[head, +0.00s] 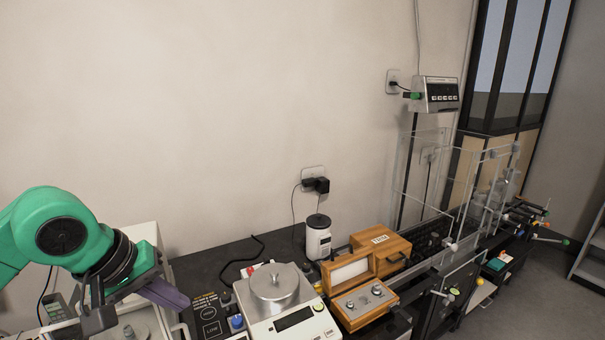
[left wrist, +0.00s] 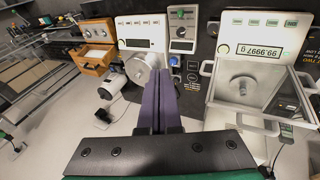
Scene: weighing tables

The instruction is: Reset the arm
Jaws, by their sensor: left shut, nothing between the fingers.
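My left gripper (left wrist: 158,104) shows in the left wrist view with its two purple fingers pressed together and nothing between them. In the head view my left arm comes in from the left, and the gripper (head: 165,294) hangs at the lower left, partly in front of a white balance. The gripper is apart from the second balance (head: 293,317), which has a round metal pan and lid. My right gripper is in neither view.
A clear glass enclosure (head: 420,190) stands further right. The black table (head: 212,262) has bare room behind the balances, with a cable on it.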

